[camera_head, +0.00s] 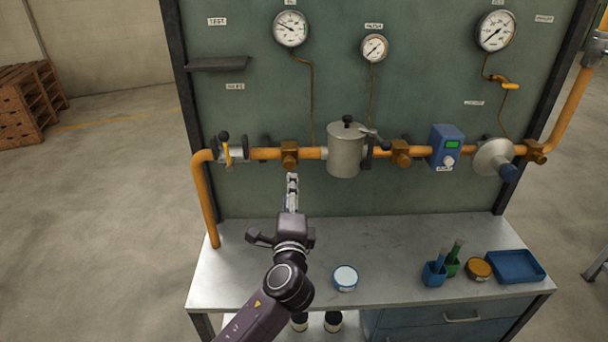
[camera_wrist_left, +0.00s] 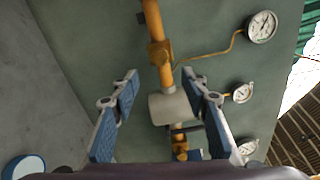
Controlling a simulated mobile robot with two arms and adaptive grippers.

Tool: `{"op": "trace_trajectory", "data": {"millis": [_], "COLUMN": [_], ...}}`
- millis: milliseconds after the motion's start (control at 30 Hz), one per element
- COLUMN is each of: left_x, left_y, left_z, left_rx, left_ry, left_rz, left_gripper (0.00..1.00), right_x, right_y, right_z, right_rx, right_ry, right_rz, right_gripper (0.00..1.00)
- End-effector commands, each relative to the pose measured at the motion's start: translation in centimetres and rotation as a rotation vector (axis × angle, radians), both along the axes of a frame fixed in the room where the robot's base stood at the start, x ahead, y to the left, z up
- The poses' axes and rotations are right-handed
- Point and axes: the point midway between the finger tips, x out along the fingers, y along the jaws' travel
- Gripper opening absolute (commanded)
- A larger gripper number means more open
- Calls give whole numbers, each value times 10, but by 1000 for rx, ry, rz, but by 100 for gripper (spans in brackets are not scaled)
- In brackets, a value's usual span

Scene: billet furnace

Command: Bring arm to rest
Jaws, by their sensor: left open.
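My left arm comes in from the bottom of the head view, and its gripper (camera_head: 292,182) points at the panel, over the back of the workbench. In the left wrist view my left gripper (camera_wrist_left: 159,76) is open, with two blue-padded fingers apart and nothing between them. Beyond the fingers are the orange pipe (camera_head: 268,153) and the grey cylindrical canister (camera_head: 345,152). The canister also shows in the left wrist view (camera_wrist_left: 172,108). The gripper appears apart from the pipe. My right gripper is in neither view.
The metal workbench (camera_head: 230,268) holds a white-lidded tin (camera_head: 345,278), a blue holder (camera_head: 433,274), a green bottle (camera_head: 451,262), an orange-topped tin (camera_head: 479,268) and a blue tray (camera_head: 515,266). A yellow-handled valve (camera_head: 227,152) and blue box (camera_head: 445,147) sit on the pipe. The bench's left part is clear.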

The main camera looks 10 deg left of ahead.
Motion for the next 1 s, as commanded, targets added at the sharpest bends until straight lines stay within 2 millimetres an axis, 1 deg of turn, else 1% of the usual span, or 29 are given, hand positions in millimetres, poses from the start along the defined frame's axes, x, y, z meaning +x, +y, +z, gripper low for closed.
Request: {"op": "trace_trajectory", "data": {"millis": [67, 133, 167, 267, 300, 367, 400, 467, 500, 567, 600, 700, 800, 1000], "left_x": [-1, -6, -11, -39, -55, -86, -109, -144, -168, -201, -220, -262, -299, -362], "left_y": [1, 4, 7, 22, 29, 38, 42, 47, 48, 47, 46, 40, 35, 21], "left_z": [-1, -10, -17, -54, -73, -105, -126, -153, -169, -187, -197, -212, -222, -228], "left_rx": [-6, -43, -74, -243, -335, -488, -591, -740, -829, -944, -1007, -1134, -1232, -1382], "left_ry": [3, 20, 34, 108, 149, 218, 266, 339, 385, 445, 480, 555, 619, 730], "left_rz": [2, 11, 19, 69, 99, 155, 197, 265, 311, 374, 411, 494, 566, 694], "left_gripper": [42, 42, 42, 42, 42, 42, 42, 42, 42, 42, 42, 42, 42, 42], "right_x": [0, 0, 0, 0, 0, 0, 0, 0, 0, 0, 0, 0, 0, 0], "right_y": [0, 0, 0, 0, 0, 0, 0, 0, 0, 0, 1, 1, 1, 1], "right_z": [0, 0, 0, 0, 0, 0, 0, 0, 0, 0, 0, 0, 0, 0], "right_rx": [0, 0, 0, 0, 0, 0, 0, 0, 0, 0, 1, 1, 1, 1], "right_ry": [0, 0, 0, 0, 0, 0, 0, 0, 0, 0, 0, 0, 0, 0], "right_rz": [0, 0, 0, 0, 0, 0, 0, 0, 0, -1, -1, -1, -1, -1], "right_gripper": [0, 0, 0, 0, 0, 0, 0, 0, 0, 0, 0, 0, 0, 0]}}
